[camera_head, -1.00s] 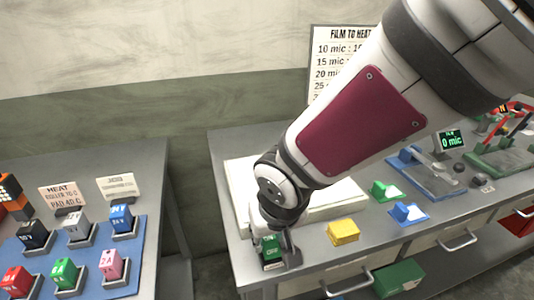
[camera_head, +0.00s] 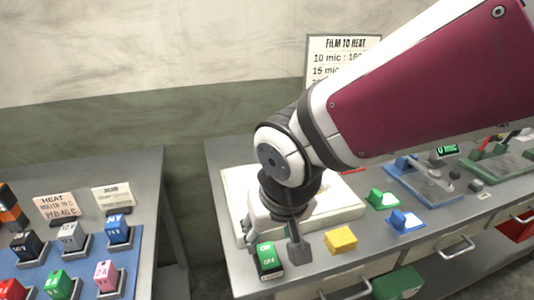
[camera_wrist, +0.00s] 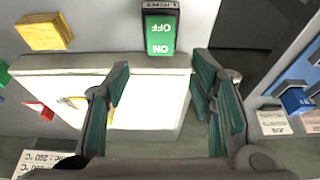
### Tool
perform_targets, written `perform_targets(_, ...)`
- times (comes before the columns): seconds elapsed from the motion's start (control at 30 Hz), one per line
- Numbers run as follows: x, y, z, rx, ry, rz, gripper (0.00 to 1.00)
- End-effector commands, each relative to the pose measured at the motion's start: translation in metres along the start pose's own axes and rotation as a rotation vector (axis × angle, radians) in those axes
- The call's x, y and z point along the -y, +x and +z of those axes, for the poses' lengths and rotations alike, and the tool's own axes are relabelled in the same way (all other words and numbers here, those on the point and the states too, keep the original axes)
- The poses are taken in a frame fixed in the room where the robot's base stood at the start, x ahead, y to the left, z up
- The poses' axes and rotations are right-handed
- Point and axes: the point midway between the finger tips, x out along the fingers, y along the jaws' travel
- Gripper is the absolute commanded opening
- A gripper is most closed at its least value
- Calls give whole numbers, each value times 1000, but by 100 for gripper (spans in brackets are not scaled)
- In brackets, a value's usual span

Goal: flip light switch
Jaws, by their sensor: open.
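The light switch (camera_head: 268,258) is a green rocker in a black housing on the front left corner of the right-hand bench. In the wrist view the switch (camera_wrist: 161,30) is at the top centre, labelled LIGHT, with ON and OFF on its green face. Which side is pressed I cannot tell. My gripper (camera_head: 278,240) is above and just behind the switch, pointing down. In the wrist view my gripper (camera_wrist: 161,66) is open and empty. Its two fingers are spread, with the switch beyond their tips and no contact visible.
A white slab (camera_head: 233,200) lies behind the switch. A yellow block (camera_head: 341,240), a green block (camera_head: 381,198) and a blue block (camera_head: 405,221) stand to the right. A gap separates this bench from the left bench, which holds a blue board (camera_head: 130,245) with coloured cubes.

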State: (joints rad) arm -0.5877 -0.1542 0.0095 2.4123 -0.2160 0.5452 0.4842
Motion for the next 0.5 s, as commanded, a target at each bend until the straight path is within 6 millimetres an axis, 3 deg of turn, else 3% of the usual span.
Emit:
perform_targets(0.2,0,-37,-1,-4,0,-2,50)
perform_targets(0.5,0,-52,0,0,0,-1,50)
